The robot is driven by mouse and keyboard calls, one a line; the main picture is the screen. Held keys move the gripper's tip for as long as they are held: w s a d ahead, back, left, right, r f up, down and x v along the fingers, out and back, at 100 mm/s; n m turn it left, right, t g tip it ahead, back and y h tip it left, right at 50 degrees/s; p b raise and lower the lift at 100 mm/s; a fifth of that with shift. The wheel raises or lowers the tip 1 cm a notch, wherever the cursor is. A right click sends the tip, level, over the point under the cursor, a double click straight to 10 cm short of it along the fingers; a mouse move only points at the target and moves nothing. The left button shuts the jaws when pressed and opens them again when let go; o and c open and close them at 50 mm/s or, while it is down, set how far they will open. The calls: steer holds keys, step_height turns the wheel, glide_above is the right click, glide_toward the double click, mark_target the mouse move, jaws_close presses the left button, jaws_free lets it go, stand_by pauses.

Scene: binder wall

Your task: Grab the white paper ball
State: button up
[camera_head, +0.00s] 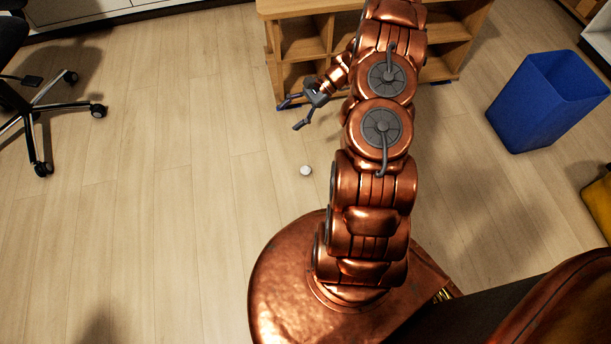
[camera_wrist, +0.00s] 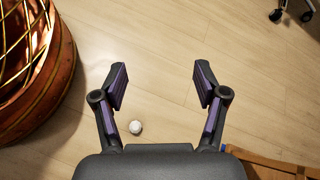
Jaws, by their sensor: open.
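The white paper ball (camera_head: 305,170) is small and lies on the wooden floor, to the left of my copper arm in the head view. In the wrist view the ball (camera_wrist: 135,127) shows between my fingers, close to the base of the left finger and below the fingertips in the picture. My gripper (camera_head: 292,115) is open and empty, above the floor and beyond the ball in the head view. Its two purple-padded fingers (camera_wrist: 161,88) are spread wide in the wrist view. Nothing touches the ball.
A wooden shelf unit (camera_head: 300,38) stands behind my gripper, and its edge shows in the wrist view (camera_wrist: 270,162). A blue bin (camera_head: 545,105) stands at the right. A wheeled chair (camera_head: 40,115) is at the left. The floor around the ball is clear.

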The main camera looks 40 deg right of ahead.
steer(key=s+d+f+m+t+b, duration=0.1)
steer(key=d+f+m+t+b, duration=0.35)
steer(key=f, duration=1.15)
steer(key=m+t+b, duration=0.1)
steer(key=m+b, duration=0.3)
steer(key=b, duration=0.3)
glide_toward(308, 169)
steer(key=x, duration=0.2)
steer(key=shift+w+a+f+n, duration=0.15)
steer(key=shift+w+f+n, duration=0.05)
steer(key=shift+w+n, duration=0.05)
steer(key=shift+f+t, duration=0.25)
steer(key=shift+w+a+f, duration=0.15)
steer(key=shift+a, duration=0.15)
steer(key=b+x, duration=0.1)
steer(key=x, duration=0.1)
steer(key=b+x, duration=0.2)
steer(key=x, duration=0.1)
steer(key=shift+w+a+f+b, duration=0.15)
steer(key=shift+f+b, duration=0.15)
steer(key=shift+f, duration=0.05)
steer(key=shift+w+a+f, duration=0.1)
steer(key=shift+w+a, duration=0.3)
steer(key=shift+a, duration=0.1)
steer(key=c, duration=0.8)
